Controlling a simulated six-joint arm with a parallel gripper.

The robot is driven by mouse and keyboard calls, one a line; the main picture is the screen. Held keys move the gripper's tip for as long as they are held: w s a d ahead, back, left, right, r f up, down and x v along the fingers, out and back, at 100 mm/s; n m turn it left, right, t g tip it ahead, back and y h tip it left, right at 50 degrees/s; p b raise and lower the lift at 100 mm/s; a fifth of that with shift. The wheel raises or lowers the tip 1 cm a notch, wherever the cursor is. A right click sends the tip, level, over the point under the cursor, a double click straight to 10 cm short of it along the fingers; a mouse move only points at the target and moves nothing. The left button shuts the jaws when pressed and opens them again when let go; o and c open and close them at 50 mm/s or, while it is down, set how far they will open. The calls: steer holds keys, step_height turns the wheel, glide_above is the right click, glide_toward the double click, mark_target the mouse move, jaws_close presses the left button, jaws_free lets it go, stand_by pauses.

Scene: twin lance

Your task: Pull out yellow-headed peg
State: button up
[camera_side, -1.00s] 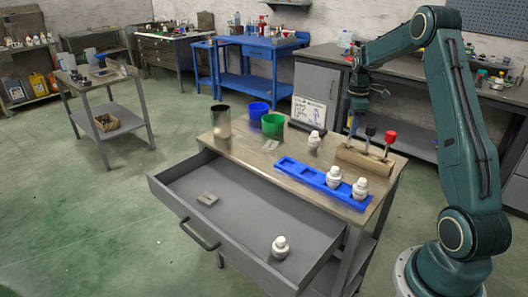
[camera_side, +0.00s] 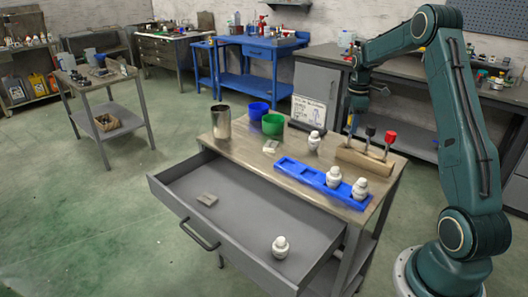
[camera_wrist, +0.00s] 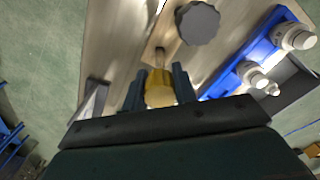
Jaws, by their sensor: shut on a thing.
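The yellow-headed peg shows its yellow head (camera_wrist: 160,90) between my two fingers in the wrist view. My gripper (camera_wrist: 159,88) is shut on that head. In the side view my gripper (camera_side: 352,116) points down over the left end of the wooden block (camera_side: 362,160). The peg's lower part is small there, and I cannot tell how deep it sits in the block. A dark-headed peg (camera_side: 370,132) and a red-headed peg (camera_side: 390,138) stand upright in the block. The dark head (camera_wrist: 197,22) also shows close by in the wrist view.
A blue rack (camera_side: 312,177) holding white fittings lies in front of the block. Another white fitting (camera_side: 314,140) stands behind it. The drawer (camera_side: 240,225) is open at the front.

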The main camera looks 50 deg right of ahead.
steer(key=shift+r, duration=2.55)
